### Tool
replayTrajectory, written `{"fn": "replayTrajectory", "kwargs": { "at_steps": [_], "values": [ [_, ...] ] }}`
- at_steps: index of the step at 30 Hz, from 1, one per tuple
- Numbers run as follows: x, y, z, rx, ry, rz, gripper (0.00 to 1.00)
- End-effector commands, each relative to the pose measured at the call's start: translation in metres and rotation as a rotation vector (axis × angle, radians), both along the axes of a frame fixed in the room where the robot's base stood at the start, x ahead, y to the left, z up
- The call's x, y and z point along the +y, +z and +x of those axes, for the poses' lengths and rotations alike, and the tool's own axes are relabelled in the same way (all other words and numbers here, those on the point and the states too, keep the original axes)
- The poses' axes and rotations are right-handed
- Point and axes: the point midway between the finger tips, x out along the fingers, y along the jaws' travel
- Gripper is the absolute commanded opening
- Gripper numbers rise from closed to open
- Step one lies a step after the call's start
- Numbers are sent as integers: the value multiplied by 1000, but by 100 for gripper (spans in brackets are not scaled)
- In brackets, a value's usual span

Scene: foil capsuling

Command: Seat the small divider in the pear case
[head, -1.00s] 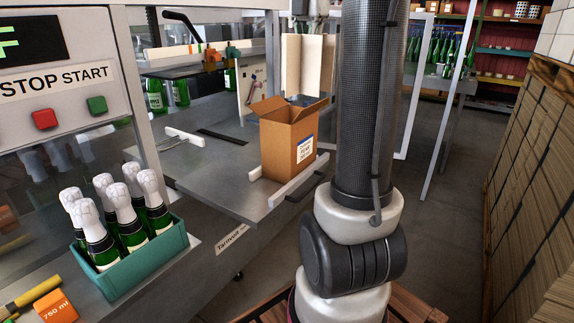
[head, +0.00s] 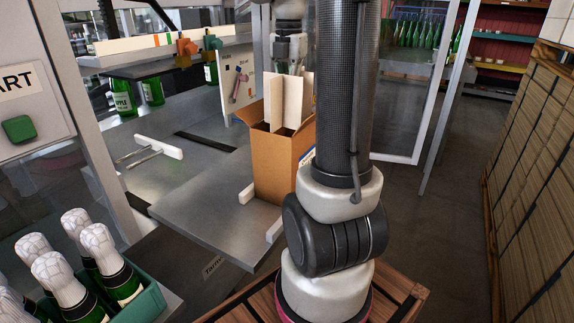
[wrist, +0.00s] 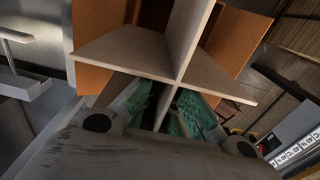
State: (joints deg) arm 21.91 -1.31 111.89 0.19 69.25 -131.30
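The divider (head: 288,100) is a pale cross of interlocking panels, upright at the mouth of the brown cardboard case (head: 275,160). Its lower part is hidden behind the case's walls and flaps, and its upper part stands well above the rim. My gripper (head: 290,62) is above the case, at the top of the divider. In the wrist view, the green-padded fingers of my gripper (wrist: 166,108) are closed about a panel of the divider (wrist: 120,52) near the crossing. Orange-brown flaps of the case (wrist: 236,42) show beyond it. How deep the divider sits cannot be seen.
Foil-topped bottles in a green crate (head: 145,305) are at the lower left. Stacked cartons (head: 530,150) line the right.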

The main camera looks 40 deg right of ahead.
Motion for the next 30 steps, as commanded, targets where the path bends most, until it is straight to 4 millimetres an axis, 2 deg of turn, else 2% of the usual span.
{"fn": "replayTrajectory", "kwargs": {
  "at_steps": [1,6,15,18,23,30],
  "values": [
    [0,-16,-1,5,0,2,0],
    [0,-67,-1,6,0,2,0],
    [0,-150,-1,4,0,2,0],
    [0,-166,-1,3,0,1,0],
    [0,-180,0,1,0,1,0],
    [0,-214,0,1,0,1,0]
  ]
}}
